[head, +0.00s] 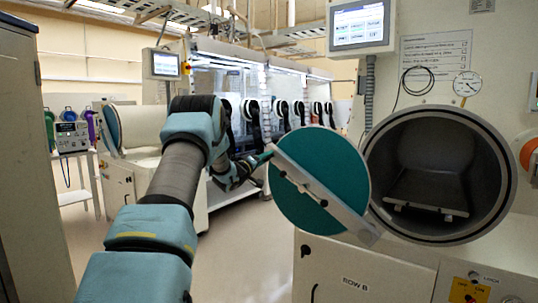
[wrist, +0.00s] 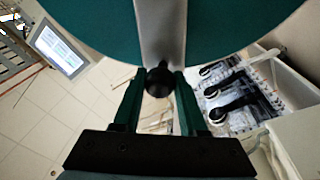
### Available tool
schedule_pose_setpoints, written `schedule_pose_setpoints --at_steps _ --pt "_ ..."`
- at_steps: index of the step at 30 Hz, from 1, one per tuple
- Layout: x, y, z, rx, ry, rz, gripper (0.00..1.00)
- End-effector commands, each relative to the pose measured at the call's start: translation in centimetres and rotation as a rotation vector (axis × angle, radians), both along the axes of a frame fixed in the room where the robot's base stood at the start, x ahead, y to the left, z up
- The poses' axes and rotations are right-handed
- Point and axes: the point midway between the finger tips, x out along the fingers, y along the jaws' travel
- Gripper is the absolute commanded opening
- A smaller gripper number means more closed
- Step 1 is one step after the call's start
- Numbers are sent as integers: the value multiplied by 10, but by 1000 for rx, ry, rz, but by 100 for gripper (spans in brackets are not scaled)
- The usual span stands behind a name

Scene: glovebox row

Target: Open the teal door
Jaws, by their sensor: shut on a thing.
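The teal door (head: 318,184) is a round disc with a grey bar (head: 320,191) across its face. It stands swung out to the left of the round chamber opening (head: 438,172), whose inside shows with a shelf in it. My gripper (head: 266,157) reaches the door's left edge from the left. In the wrist view the green fingers of my gripper (wrist: 159,84) are shut on a black knob (wrist: 158,80) at the bar. The teal door (wrist: 225,30) and bar (wrist: 161,25) fill the top of that view. The knob is hidden in the head view.
A screen (head: 360,24) hangs above the chamber, and a pressure gauge (head: 467,84) sits on the wall. A row of gloveboxes with black glove ports (head: 252,108) stands behind. A cart with an instrument (head: 71,137) is at left. Open floor (head: 235,250) lies below the door.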

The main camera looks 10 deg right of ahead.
Motion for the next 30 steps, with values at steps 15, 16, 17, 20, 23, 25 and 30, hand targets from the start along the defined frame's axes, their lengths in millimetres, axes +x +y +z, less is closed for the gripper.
schedule_pose_setpoints --at_steps 15,16,17,20,23,25,30 --pt "0 -1 -1 0 2 -2 60" --pt "0 -1 -1 0 2 -2 63" --pt "0 -1 -1 0 2 -2 66" --pt "0 -1 -1 0 2 -2 70" --pt "0 -1 -1 -1 2 -1 70" --pt "0 -1 -1 0 1 -1 70" --pt "-9 8 -4 0 2 0 70"
